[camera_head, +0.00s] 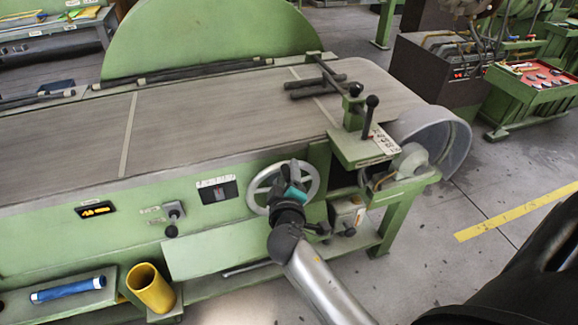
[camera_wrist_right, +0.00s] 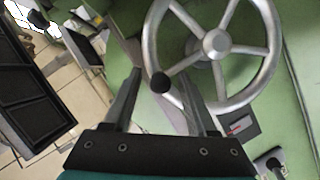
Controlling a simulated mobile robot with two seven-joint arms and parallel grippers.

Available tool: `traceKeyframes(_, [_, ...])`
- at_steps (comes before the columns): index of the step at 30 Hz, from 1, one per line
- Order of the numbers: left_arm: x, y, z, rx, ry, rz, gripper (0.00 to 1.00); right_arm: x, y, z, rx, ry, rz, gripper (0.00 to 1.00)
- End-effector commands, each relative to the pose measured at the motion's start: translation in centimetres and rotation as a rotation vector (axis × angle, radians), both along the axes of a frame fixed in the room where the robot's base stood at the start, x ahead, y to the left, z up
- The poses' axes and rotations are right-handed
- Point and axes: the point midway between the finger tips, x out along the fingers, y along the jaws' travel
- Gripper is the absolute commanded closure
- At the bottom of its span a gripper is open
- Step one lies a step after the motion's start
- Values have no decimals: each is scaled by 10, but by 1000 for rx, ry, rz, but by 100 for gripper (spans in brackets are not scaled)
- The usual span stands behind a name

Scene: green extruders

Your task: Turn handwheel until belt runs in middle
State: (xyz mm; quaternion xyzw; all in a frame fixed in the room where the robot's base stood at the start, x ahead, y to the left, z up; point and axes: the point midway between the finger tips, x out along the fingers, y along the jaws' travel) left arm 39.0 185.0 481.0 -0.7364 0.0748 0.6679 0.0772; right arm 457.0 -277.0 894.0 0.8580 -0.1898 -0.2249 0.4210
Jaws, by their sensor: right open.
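The silver spoked handwheel (camera_head: 313,183) is on the green machine's front panel. It fills the upper part of the right wrist view (camera_wrist_right: 267,30). Its black knob (camera_wrist_right: 160,82) sits at the lower left of the rim. My right gripper (camera_head: 284,178) is in front of the wheel and hides part of it. In the right wrist view the fingers (camera_wrist_right: 159,76) are open, with the knob between their tips; I cannot tell whether they touch it. The wide grey belt (camera_head: 220,113) runs to the silver drum (camera_head: 457,142) at the right. My left gripper is not in view.
A black-knobbed lever (camera_head: 370,108) stands above the wheel, at the belt's near edge. A yellow cup (camera_head: 150,288) and a blue cylinder (camera_head: 68,289) are on low ledges at the left.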

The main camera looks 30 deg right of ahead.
Motion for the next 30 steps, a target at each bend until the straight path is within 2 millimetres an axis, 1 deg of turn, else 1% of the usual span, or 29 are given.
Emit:
traceKeyframes(11, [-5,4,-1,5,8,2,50,-1,1,-1,0,1,-2,43])
traceKeyframes(26, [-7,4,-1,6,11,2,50,-1,1,0,-1,-1,-2,98])
traceKeyframes(27, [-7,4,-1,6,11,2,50,-1,1,0,-2,-2,-2,100])
traceKeyframes(30, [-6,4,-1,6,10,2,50,-1,0,0,-2,-2,-2,100])
